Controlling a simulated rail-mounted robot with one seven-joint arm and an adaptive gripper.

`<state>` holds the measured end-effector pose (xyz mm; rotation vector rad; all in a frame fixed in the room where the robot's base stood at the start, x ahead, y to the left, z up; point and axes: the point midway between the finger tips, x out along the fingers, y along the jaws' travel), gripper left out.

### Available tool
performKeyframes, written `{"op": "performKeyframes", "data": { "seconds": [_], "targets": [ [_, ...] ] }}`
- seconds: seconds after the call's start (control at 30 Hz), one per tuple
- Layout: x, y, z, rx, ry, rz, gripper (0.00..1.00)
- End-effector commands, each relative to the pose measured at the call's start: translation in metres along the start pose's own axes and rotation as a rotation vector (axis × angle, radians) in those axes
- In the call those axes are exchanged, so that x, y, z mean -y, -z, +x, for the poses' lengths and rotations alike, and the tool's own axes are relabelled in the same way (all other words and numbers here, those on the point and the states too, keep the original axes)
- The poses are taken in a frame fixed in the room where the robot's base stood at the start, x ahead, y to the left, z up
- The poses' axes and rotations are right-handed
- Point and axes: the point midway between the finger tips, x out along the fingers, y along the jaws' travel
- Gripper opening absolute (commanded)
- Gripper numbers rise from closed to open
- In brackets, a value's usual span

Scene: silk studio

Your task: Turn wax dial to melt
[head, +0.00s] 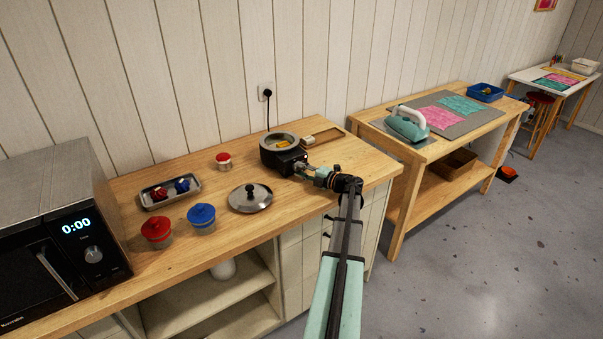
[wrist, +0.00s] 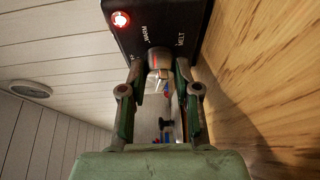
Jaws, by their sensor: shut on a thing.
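The wax pot (head: 280,150) is a dark round pot on the wooden counter, with a black control box on its front. In the wrist view the black panel (wrist: 190,22) carries the labels WARM and MELT and a glowing red lamp (wrist: 120,19). The grey metal dial (wrist: 159,57) sits between the two labels and has a red mark on it; I cannot tell exactly where it points. My gripper (head: 303,167) is at the panel from the right in the head view. In the wrist view its fingers (wrist: 158,76) are shut on the dial, hiding part of it.
A metal lid (head: 250,198) lies in front of the pot. Red and blue jars (head: 201,218), a metal tray (head: 170,192) and a microwave (head: 55,225) stand to the left. A wooden tray (head: 325,137) lies behind my gripper. A workbench with an iron (head: 407,125) is at right.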

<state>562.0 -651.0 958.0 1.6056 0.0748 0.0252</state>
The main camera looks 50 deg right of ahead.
Motion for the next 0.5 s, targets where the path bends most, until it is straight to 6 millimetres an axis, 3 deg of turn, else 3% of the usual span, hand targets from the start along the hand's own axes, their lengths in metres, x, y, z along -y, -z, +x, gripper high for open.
{"op": "performKeyframes", "data": {
  "seconds": [0.5],
  "targets": [
    [-0.0001, -0.0004, 0.0006, -0.003, -0.036, 0.083, 0.0]
  ]
}}
